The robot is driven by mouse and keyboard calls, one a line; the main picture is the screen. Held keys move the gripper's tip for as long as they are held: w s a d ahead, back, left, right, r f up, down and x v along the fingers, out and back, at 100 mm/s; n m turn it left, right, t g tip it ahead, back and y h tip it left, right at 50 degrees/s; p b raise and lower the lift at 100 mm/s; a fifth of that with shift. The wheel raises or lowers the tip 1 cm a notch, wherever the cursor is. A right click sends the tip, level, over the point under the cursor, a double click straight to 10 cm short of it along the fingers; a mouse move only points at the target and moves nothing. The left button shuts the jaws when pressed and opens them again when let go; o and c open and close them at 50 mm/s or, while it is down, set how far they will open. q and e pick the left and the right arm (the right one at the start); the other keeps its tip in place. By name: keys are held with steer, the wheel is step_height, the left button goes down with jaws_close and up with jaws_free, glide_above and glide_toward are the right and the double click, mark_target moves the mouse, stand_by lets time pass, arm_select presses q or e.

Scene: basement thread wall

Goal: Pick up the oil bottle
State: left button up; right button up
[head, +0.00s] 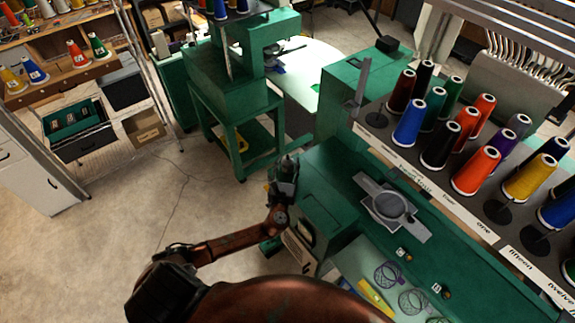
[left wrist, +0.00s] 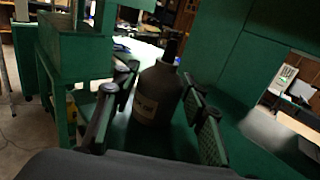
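The oil bottle (left wrist: 158,97) is a dark grey-brown bottle with a narrow black spout and a pale label. In the left wrist view it stands upright on a green surface, between the two spread fingers of my left gripper (left wrist: 160,115). The fingers are open, with a visible gap on the bottle's right; whether the left finger touches it I cannot tell. In the head view my left gripper (head: 284,178) is at the left end of the green machine table, and the bottle cannot be made out clearly there. My right gripper is not in view.
A green machine bench (head: 335,190) carries a grey round fitting (head: 390,205) and small embroidery hoops (head: 388,275). A rack of thread cones (head: 440,145) stands above it on the right. A green stand (head: 235,110) is behind. The concrete floor at left is clear.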

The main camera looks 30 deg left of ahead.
arm_select(q)
steer(key=c, duration=0.8)
